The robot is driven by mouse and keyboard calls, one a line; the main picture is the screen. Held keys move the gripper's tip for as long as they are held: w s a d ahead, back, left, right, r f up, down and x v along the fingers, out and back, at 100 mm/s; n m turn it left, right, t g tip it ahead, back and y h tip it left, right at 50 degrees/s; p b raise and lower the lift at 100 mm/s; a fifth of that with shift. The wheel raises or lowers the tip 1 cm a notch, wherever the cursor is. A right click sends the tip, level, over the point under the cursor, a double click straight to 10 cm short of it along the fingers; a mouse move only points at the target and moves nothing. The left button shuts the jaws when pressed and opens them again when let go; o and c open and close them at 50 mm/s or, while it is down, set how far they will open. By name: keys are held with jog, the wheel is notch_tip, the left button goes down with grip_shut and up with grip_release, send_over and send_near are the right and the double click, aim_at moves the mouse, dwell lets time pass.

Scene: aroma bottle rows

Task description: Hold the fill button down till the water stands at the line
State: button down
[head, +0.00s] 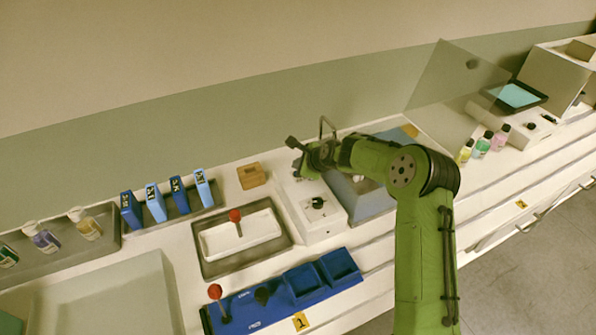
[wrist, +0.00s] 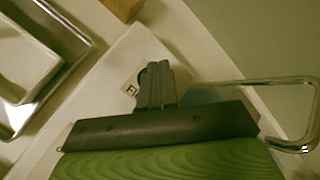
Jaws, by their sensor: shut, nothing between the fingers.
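My gripper (wrist: 155,72) is shut and empty. A metal spout (head: 327,124) rises behind. My arm covers much of the basin; I cannot see a water level or a line.
A wooden block (head: 251,176) stands left of the box. A framed white tray (head: 246,254) with a red-knobbed lever and a blue tray (head: 262,312) lie nearer. Blue holders (head: 156,203) stand at the back left. A clear panel (head: 450,88) and bottles (head: 484,145) are at the right.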

notch_tip(320, 180, up, 5)
jog(key=p, duration=0.3)
jog(key=shift+p, duration=0.3)
dwell(0.3)
